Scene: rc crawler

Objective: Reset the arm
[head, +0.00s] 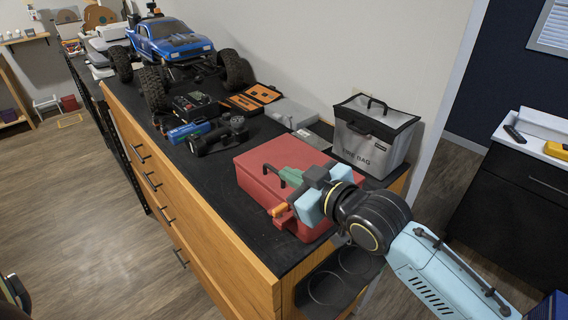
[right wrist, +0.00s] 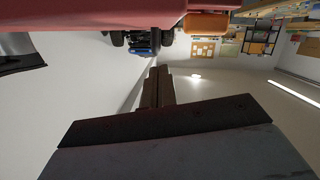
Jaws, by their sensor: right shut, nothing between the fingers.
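My right arm comes in from the lower right of the head view. Its right gripper (head: 294,179) is at the red box (head: 258,168) on the near end of the counter, overlapping the box in the picture. In the right wrist view the two dark fingers of the gripper (right wrist: 158,84) are together with nothing between them. The red box (right wrist: 90,15) fills the top of that view, with an orange latch (right wrist: 207,23) beside it. I cannot tell whether the gripper touches the box. My left gripper does not show.
The black counter (head: 215,168) also holds a blue crawler truck (head: 178,45), several tools, an orange-lined case (head: 255,97) and a grey bag (head: 372,135) behind the box. A black ring holder (head: 335,285) sits at the counter's near end. Floor (head: 75,220) at left is free.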

